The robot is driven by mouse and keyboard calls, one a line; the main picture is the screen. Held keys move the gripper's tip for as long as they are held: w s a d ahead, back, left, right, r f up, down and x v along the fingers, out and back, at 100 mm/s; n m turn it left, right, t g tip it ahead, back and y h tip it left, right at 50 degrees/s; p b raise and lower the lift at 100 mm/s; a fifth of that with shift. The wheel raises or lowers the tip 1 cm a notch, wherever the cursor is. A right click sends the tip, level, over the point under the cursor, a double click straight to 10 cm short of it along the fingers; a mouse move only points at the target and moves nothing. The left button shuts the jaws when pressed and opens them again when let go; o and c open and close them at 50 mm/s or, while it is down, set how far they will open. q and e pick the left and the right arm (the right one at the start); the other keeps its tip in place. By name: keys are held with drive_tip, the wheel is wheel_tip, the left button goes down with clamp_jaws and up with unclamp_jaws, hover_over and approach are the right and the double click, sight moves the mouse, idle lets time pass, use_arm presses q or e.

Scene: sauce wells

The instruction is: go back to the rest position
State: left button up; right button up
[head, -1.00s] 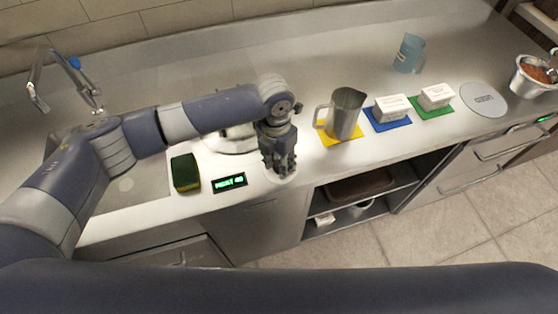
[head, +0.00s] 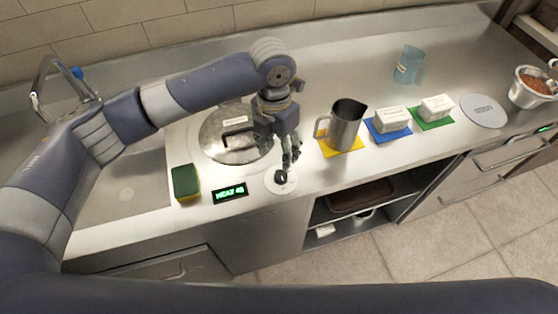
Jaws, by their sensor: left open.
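My left gripper (head: 291,160) is open and empty, pointing down just above a small black knob (head: 280,176) on a round white plate (head: 284,188) at the counter's front edge. A thin gap seems to show between the fingertips and the knob, though contact is hard to rule out. A green-lit display (head: 230,193) left of the knob reads HEAT with a number. Behind the gripper, a round metal lid (head: 222,147) with a dark handle covers a well, partly hidden by my left arm. My right gripper is out of view.
A metal pitcher (head: 346,124) stands on a yellow mat (head: 327,149). White boxes sit on a blue mat (head: 377,135) and a green mat (head: 435,124). A blue cup (head: 408,64) stands behind. A sponge (head: 185,183) lies near the sink (head: 125,195). A bowl of brown food (head: 530,88) is far right.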

use_arm(q)
wheel_tip(320, 180, up, 2)
drive_tip(key=shift+r, duration=0.1)
idle(0.5)
